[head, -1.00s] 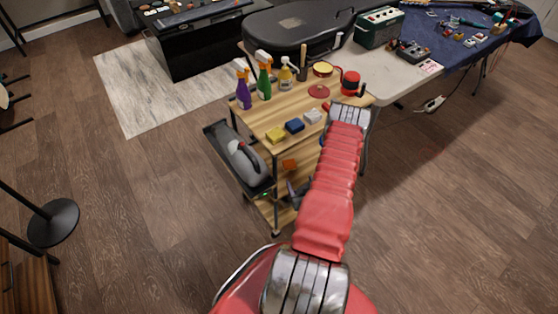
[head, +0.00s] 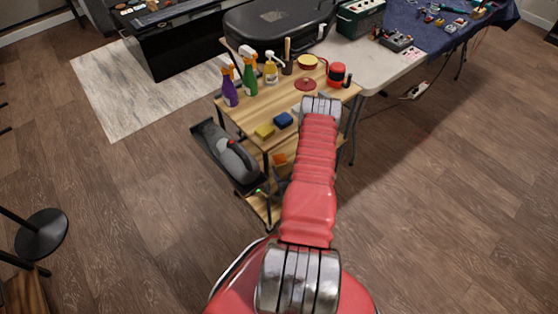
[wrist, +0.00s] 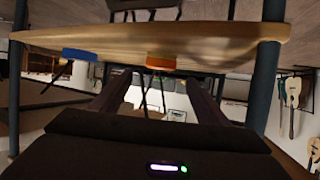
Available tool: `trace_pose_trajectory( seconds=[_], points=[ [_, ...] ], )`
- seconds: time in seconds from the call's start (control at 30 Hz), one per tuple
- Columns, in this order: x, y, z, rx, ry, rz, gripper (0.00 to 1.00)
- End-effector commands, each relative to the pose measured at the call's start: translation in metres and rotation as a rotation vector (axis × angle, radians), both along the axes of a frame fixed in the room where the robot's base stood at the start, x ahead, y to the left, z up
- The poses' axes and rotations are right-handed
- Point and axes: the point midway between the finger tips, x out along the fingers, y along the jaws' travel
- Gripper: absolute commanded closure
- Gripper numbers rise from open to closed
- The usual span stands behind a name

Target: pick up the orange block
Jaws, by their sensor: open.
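The orange block (head: 279,159) sits on the middle shelf of the wooden cart (head: 238,113), left of my red arm in the head view. In the wrist view, which looks upside down, the orange block (wrist: 161,61) lies against the shelf (wrist: 230,33) near its edge. My gripper (wrist: 160,84) is open, with its two dark fingers spread to either side below the block in the picture. The block is apart from the fingers, roughly centred between them. In the head view the fingers are mostly hidden by the arm and cart.
A blue block (wrist: 80,54) lies on the same shelf, left of the orange one. Dark cart posts (wrist: 268,70) flank the shelf opening. The cart's top holds spray bottles (head: 249,77), a yellow sponge (head: 265,131) and a blue sponge (head: 283,120).

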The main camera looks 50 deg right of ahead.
Motion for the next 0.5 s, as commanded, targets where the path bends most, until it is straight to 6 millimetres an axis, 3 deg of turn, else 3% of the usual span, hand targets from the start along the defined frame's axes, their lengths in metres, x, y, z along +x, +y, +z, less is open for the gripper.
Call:
trace_pose_trajectory(
  seconds=[0.23,0.5],
  points=[
    [0.025,-0.016,-0.012,0.0,0.0,0.002,0.31],
    [0.028,-0.017,-0.014,0.002,0.0,0.003,0.31]
  ],
)
